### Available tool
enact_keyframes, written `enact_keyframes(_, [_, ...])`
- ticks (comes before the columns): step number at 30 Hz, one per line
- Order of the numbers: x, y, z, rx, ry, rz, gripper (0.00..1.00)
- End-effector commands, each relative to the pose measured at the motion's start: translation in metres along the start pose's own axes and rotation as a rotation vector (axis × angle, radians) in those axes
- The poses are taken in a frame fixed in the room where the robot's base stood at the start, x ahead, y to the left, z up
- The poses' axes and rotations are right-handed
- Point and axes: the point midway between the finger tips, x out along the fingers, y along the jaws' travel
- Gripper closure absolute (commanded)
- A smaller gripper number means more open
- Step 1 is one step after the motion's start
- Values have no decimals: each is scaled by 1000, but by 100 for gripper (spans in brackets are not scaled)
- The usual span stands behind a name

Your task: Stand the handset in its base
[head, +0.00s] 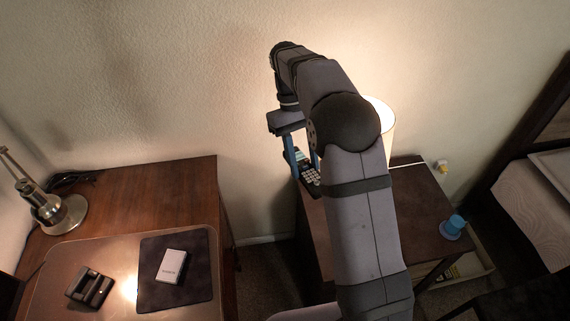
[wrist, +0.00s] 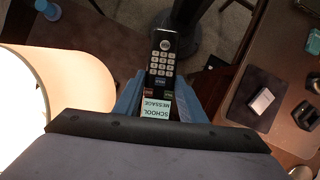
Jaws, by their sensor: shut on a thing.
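The handset (head: 309,175) is a dark phone with pale keys and a small screen. My gripper (head: 302,157) is shut on it, with blue fingers on either side, high up and to the right of the desk. In the wrist view the handset (wrist: 162,62) points away from my gripper (wrist: 160,88), its keypad facing the camera; its screen end lies between the fingers. The base (head: 90,288) is a small black cradle on the brown blotter (head: 60,262) at the lower left, well apart from the handset. The base (wrist: 307,116) also shows at the wrist view's right edge.
A white box (head: 172,266) lies on a dark mat (head: 150,298) right of the base. A metal desk lamp (head: 62,215) stands behind the base. A side table (head: 425,215) at right holds a lit lamp (head: 384,125) and a blue cup (head: 453,226). A floor gap separates desk and side table.

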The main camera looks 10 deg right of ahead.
Motion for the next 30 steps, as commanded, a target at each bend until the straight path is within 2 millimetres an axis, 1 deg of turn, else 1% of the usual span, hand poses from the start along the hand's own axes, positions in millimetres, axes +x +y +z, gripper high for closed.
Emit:
enact_keyframes(1, [0,7,2,16,0,-6,92])
enact_keyframes(2, [1,7,1,16,2,-7,92])
enact_keyframes(3, [2,1,-4,4,10,-2,92])
enact_keyframes(7, [5,-9,-17,-17,33,6,92])
enact_keyframes(11, [9,-22,-34,-43,63,15,92])
enact_keyframes(17, [17,-54,-67,-98,137,32,92])
enact_keyframes(20, [21,-80,-88,-138,196,40,92])
enact_keyframes(23, [26,-114,-111,-183,272,47,92])
enact_keyframes(24, [28,-129,-120,-202,310,47,92])
enact_keyframes(26, [31,-153,-132,-231,367,47,92])
enact_keyframes(27, [32,-169,-140,-250,406,46,92])
enact_keyframes(29, [35,-193,-149,-278,466,42,92])
enact_keyframes(30, [36,-208,-154,-295,506,39,92])
